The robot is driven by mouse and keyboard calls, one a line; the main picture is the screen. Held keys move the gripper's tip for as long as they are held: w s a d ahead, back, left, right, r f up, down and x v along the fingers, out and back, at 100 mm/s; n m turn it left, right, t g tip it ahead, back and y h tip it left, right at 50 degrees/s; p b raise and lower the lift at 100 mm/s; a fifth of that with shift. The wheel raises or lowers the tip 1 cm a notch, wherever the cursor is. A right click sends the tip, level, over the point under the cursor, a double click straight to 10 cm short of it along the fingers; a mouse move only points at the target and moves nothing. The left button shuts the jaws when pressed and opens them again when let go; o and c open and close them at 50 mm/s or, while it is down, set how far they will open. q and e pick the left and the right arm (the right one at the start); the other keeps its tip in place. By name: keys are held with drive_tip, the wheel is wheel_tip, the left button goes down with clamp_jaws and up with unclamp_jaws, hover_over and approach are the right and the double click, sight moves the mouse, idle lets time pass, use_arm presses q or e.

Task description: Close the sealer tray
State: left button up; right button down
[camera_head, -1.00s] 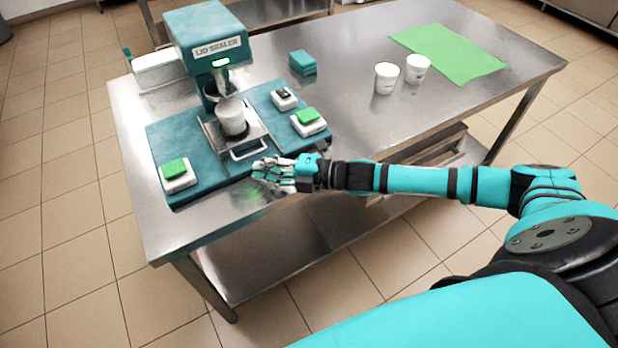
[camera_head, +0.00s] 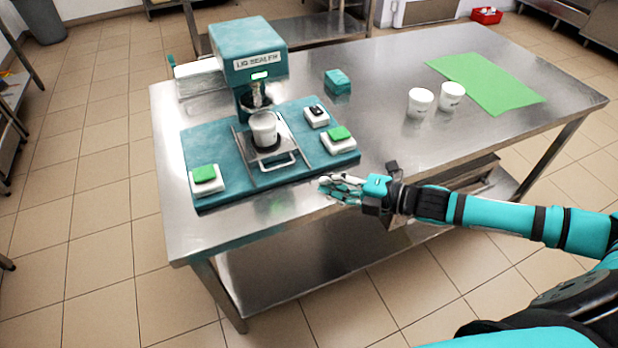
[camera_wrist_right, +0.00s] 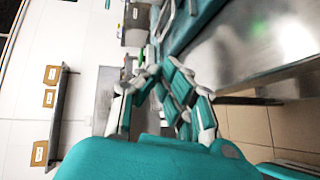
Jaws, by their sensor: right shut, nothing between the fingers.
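The lid sealer (camera_head: 248,58) stands on a teal base plate at the left end of the steel table. Its sealer tray (camera_head: 241,146) is a metal slide with a front handle (camera_head: 278,166), pulled out in front of the sealing head. A white cup (camera_head: 264,130) stands upright in the tray. My right gripper (camera_head: 326,188) is shut and empty, in front of the base plate and to the right of the handle, apart from it. In the right wrist view the gripper fingers (camera_wrist_right: 168,92) show close to the table edge. My left gripper is not in view.
Switch boxes with green buttons sit on the base at left (camera_head: 204,174) and right (camera_head: 340,134). Two white cups (camera_head: 420,103) and a green mat (camera_head: 490,84) lie farther right. A teal block (camera_head: 338,82) stands behind. The table front is clear.

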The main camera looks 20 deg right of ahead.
drive_tip(key=w+h, duration=0.1)
drive_tip(key=w+a+r+h+p, duration=0.1)
drive_tip(key=w, duration=0.1)
drive_tip(key=w+a+h+p, duration=0.1)
drive_tip(key=w, duration=0.1)
drive_tip(key=shift+r+n, duration=0.25)
drive_tip(key=shift+n, duration=0.05)
drive_tip(key=s+a+r+n+g+h+p, duration=0.3)
drive_tip(key=a+r+n+g+h+p, duration=0.25)
drive_tip(key=r+n+g+h, duration=0.35)
drive_tip(key=n+t+y, duration=0.1)
approach(282, 179)
drive_tip(key=s+f, duration=0.1)
drive_tip(key=f, duration=0.2)
drive_tip(key=s+f, duration=0.1)
drive_tip(key=shift+s+d+f, duration=0.15)
drive_tip(key=shift+s, duration=0.15)
drive_tip(key=w, duration=0.1)
drive_tip(key=w+f, duration=0.1)
drive_tip(key=w, duration=0.1)
drive_tip(key=shift+f+p, duration=0.1)
drive_tip(key=shift+p, duration=0.25)
drive_tip(key=shift+w+f, duration=0.15)
drive_tip(key=shift+w, duration=0.45)
